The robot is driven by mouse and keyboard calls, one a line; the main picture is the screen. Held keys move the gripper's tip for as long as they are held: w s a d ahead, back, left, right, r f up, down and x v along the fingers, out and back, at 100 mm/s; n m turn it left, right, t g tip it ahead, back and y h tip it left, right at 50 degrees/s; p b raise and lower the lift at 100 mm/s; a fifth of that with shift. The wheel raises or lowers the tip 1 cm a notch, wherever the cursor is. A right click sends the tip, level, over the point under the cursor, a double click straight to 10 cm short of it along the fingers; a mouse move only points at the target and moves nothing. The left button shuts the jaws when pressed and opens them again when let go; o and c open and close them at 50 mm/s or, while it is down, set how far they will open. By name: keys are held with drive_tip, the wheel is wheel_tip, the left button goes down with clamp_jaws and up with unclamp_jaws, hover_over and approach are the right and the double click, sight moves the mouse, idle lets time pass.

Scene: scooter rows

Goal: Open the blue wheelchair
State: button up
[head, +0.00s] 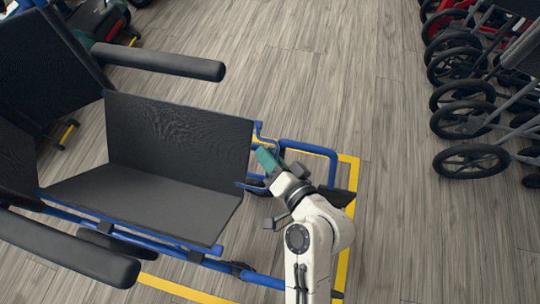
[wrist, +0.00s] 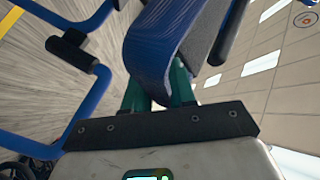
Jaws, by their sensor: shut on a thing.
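The blue wheelchair (head: 180,172) fills the left of the head view, with a blue tube frame and black seat and back panels. The seat panels look folded at an angle to each other, and padded black armrests stick out on both sides. My gripper (head: 264,158), with green fingers, is at the right end of the seat, beside the blue frame. In the wrist view, the green fingers (wrist: 160,95) are shut around a wide blue part of the wheelchair (wrist: 155,45).
Yellow floor lines (head: 345,240) run around the wheelchair's right and near sides. A row of parked wheelchairs with black wheels (head: 470,160) stands at the right. Other parked vehicles (head: 95,20) are at the top left. The wood floor between is clear.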

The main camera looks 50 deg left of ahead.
clamp_jaws()
drive_tip(key=shift+m+g+h, duration=0.4)
drive_tip(key=shift+m, duration=0.1)
drive_tip(key=w+f, duration=0.1)
drive_tip(key=w+a+f, duration=0.2)
drive_tip(key=w, duration=0.1)
drive_tip(key=shift+w+a+f+b, duration=0.1)
drive_tip(key=shift+a+f+b, duration=0.15)
drive_tip(key=shift+f+b, duration=0.1)
drive_tip(key=o, duration=0.8)
unclamp_jaws()
drive_tip(key=shift+d+r, duration=0.1)
drive_tip(key=p+v, duration=0.2)
drive_tip(key=v, duration=0.8)
drive_tip(key=shift+d+p, duration=0.3)
